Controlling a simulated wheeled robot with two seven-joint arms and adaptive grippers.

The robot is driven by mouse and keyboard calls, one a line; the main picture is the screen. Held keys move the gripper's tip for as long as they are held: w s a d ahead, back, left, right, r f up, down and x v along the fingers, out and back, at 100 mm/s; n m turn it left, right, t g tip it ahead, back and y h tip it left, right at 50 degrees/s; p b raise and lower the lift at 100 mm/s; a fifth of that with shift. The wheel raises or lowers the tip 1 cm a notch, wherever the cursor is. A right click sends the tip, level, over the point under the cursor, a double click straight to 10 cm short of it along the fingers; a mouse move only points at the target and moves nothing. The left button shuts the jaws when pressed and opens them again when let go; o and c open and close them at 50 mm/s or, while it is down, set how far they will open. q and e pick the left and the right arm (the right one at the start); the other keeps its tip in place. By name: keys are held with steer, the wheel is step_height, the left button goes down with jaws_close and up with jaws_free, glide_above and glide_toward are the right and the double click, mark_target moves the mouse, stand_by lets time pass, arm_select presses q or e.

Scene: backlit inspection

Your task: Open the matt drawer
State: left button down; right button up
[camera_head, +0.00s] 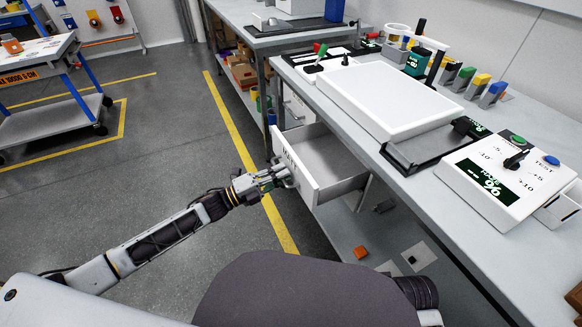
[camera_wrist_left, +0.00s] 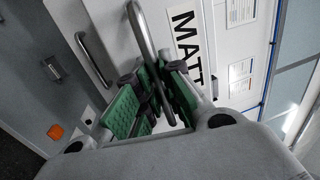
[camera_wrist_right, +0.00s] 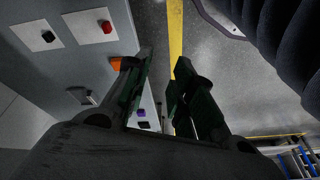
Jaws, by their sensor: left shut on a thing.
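The matt drawer (camera_head: 325,165) stands well out from the bench in the head view, and its bare inside shows. Its white front carries a black-lettered MATT label (camera_wrist_left: 188,42) in the left wrist view. A metal bar handle (camera_wrist_left: 146,35) crosses that front. My left gripper (camera_head: 285,177) is at the drawer front, its green-padded fingers (camera_wrist_left: 152,98) shut around the handle. My right gripper (camera_wrist_right: 162,95) shows only in the right wrist view; its fingers are apart with nothing between them.
The bench top (camera_head: 400,180) holds a white light panel (camera_head: 385,97), a black tray (camera_head: 430,148) and a control box (camera_head: 505,175). An orange block (camera_head: 361,252) lies below the drawer. A cart (camera_head: 50,112) stands at far left.

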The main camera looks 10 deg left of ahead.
arm_select(q)
steer(key=shift+r+p+v, duration=0.2)
steer(key=shift+p+v, duration=0.1)
steer(key=shift+v, duration=0.75)
steer(key=shift+r+p+v, duration=0.2)
steer(key=shift+p+v, duration=0.1)
steer(key=shift+v, duration=0.7)
arm_select(e)
steer(key=shift+w+d+f, duration=0.1)
steer(key=shift+d+f, duration=0.1)
steer(key=shift+f, duration=0.8)
arm_select(q)
steer(key=shift+s+a+f, duration=0.1)
steer(key=c, duration=1.5)
jaws_free()
steer(key=shift+c, duration=0.2)
arm_select(e)
steer(key=shift+s+f, duration=0.1)
steer(key=shift+s, duration=0.1)
arm_select(q)
steer(key=shift+a, duration=0.15)
steer(key=v, duration=1.1)
steer(key=shift+s+a, duration=0.25)
arm_select(e)
steer(key=shift+w, duration=0.1)
